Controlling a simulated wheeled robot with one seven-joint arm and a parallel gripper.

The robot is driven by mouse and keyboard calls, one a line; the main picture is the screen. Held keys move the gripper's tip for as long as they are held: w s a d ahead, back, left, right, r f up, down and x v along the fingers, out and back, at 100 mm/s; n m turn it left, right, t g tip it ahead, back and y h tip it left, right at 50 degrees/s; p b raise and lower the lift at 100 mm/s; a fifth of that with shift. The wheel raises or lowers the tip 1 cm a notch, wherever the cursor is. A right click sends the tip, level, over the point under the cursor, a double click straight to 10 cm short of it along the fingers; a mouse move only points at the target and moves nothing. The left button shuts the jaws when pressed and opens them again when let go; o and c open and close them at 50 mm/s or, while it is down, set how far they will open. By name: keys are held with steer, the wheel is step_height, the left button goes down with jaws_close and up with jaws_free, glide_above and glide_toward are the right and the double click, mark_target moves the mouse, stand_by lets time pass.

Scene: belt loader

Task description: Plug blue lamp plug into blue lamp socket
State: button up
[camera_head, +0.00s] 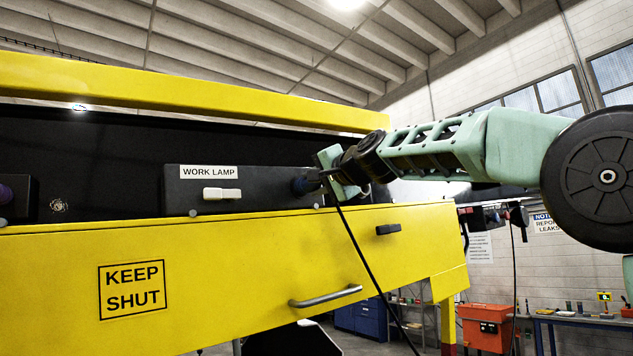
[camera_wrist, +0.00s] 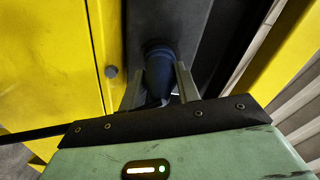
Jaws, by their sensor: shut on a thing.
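My gripper (camera_head: 322,183) is at the right end of the dark box labelled WORK LAMP (camera_head: 260,196). In the wrist view my gripper (camera_wrist: 160,85) has one finger on each side of a dark blue plug (camera_wrist: 159,72) and is shut on it. The plug points at the box end, where a dark round collar (camera_wrist: 158,46), apparently the blue lamp socket, shows. The plug's front meets or lies within this collar; how deep it sits is hidden. In the head view a dark blue part (camera_head: 301,186) shows between box and gripper; I cannot separate plug from socket there.
A black cable (camera_head: 360,248) hangs from my gripper across the yellow panel (camera_head: 220,270). The box carries a white switch (camera_head: 222,194). A yellow beam (camera_head: 200,91) runs above. A grey handle (camera_head: 326,296) and a dark latch (camera_head: 388,229) stick out below.

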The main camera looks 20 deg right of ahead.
steer(key=o, duration=1.3)
steer(key=shift+c, duration=0.2)
steer(key=b+v, duration=0.8)
steer(key=v, duration=0.9)
steer(key=shift+s, duration=0.15)
